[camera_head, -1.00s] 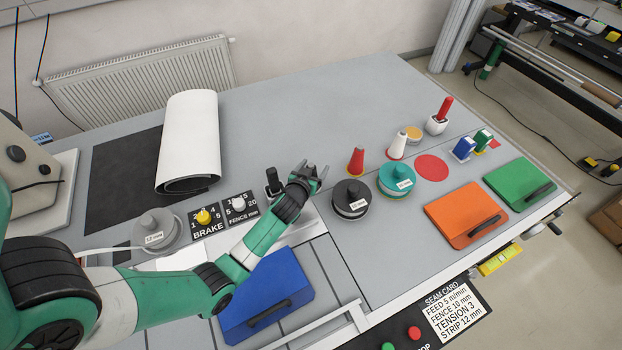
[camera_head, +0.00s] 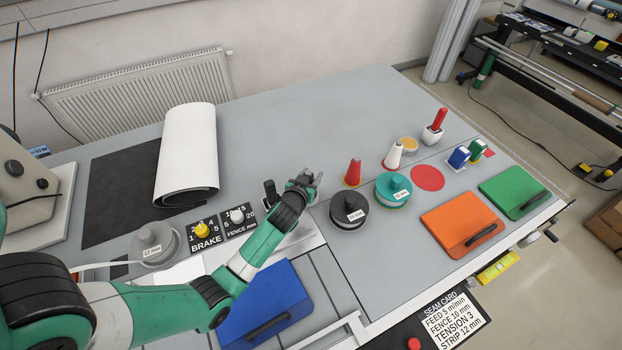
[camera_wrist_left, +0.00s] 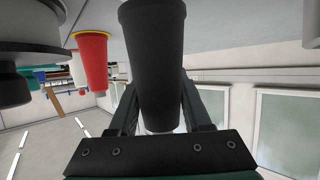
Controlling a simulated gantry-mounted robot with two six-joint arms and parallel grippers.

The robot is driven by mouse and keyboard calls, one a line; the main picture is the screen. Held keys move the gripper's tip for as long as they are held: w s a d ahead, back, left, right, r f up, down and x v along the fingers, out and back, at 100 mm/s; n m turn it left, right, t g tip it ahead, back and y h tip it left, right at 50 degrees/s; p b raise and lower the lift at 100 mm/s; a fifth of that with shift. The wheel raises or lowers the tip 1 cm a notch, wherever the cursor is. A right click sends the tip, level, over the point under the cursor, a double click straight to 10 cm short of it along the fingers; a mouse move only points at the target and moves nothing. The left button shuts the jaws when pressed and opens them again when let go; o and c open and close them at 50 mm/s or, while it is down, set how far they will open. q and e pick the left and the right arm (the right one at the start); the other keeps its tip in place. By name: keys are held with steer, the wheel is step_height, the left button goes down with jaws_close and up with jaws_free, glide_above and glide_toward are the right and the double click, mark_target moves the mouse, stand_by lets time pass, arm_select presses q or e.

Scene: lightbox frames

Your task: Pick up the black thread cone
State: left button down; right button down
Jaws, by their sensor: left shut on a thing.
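The black thread cone (camera_wrist_left: 157,55) fills the middle of the left wrist view, between the two fingers. My left gripper (camera_head: 303,179) is shut on it, with one finger on each side. In the head view the gripper is at the table's middle, left of the red cone (camera_head: 352,172) and the black reel (camera_head: 348,213). There the cone is mostly hidden by the gripper, and I cannot tell whether its base touches the table. My right gripper is not in view.
The teal reel (camera_head: 392,190) and white cone (camera_head: 393,156) stand further right. The orange case (camera_head: 450,218), green case (camera_head: 512,190) and blue case (camera_head: 260,300) lie near the front. A white roll (camera_head: 187,150) lies behind left. The table's back middle is clear.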

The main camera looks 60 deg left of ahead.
arm_select(q)
steer(key=s+d+r+p, duration=0.1)
steer(key=r, duration=0.1)
steer(key=s+d+r, duration=0.1)
steer(key=r, duration=0.1)
steer(key=s+r+p, duration=0.1)
steer(key=r, duration=0.2)
steer(key=shift+s+d+p, duration=0.3)
steer(key=shift+d, duration=0.1)
steer(key=s+a+p+v, duration=0.1)
steer(key=p+v, duration=0.1)
steer(key=v, duration=0.8)
steer(key=shift+d, duration=0.15)
